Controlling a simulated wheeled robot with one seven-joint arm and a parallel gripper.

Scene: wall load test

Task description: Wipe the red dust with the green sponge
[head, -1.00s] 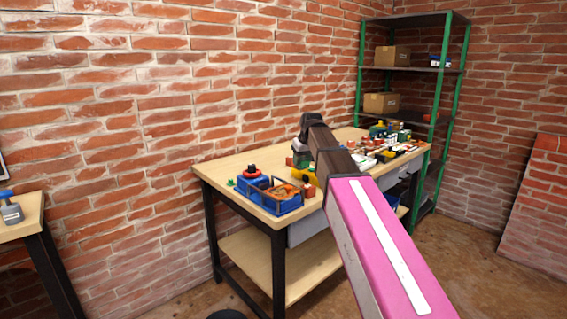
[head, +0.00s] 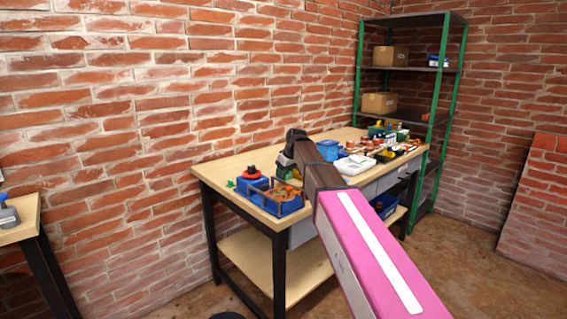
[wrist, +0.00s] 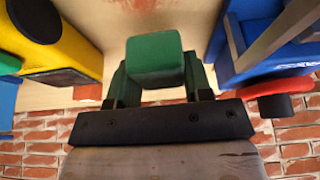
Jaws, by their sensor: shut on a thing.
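My gripper (wrist: 155,80) is shut on the green sponge (wrist: 154,52), which sits between the two fingers in the wrist view. The red dust (wrist: 136,6) is a faint reddish smear on the pale wooden table top, at the top edge of the wrist view, beyond the sponge. I cannot tell whether the sponge touches the table. In the head view my arm reaches over the workbench (head: 232,167), and its end is beside the blue bins. The dust is not visible there, and the sponge is hard to make out.
In the wrist view a yellow and black object (wrist: 62,45) stands close on the left, and a blue bin (wrist: 255,45) close on the right. The head view shows a blue open bin (head: 285,207) at the bench front, clutter at its right, and a green-posted shelf (head: 445,90) behind.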

